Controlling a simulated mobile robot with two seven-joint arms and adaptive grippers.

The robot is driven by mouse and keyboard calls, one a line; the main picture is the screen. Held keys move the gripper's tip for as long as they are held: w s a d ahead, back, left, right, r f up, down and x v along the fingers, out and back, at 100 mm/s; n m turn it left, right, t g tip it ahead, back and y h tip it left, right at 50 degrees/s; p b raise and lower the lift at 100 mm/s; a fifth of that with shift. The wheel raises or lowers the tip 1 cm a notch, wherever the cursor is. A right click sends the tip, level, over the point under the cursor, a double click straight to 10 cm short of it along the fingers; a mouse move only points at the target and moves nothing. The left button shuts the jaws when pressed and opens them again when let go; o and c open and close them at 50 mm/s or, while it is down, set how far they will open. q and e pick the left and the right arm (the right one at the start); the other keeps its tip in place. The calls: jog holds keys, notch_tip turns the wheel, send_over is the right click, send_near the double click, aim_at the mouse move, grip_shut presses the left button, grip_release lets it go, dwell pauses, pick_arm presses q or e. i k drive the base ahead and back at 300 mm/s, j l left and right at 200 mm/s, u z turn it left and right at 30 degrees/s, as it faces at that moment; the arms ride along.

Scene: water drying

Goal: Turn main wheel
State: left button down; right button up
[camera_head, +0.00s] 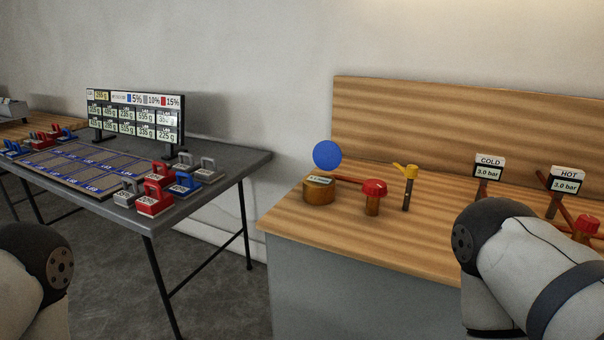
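A red round wheel (374,187) sits on a brown post on the wooden counter (330,235), joined by a red pipe to a short round brown block with a small label (319,190). A second red wheel (586,225) is at the far right, partly cut by the frame edge. I cannot tell from a label which one is the main wheel. Parts of my left and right arms show at the lower left and lower right. Neither gripper is in view, and my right arm hides part of the counter.
A blue disc (327,155) shows above the brown block. A yellow-handled valve (406,172) and the COLD (489,167) and HOT (565,179) gauges, both reading 3.0 bar, stand on the counter. A dark table (200,200) at left holds coloured weights (155,201) and a display board (135,112).

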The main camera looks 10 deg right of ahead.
aim_at(372, 187)
jog(key=i+l, duration=0.6)
jog(key=i, duration=0.2)
jog(key=k+j+z, duration=0.15)
jog(key=j, duration=0.25)
jog(key=k+j+z, duration=0.15)
jog(key=j, duration=0.25)
jog(key=i, duration=0.05)
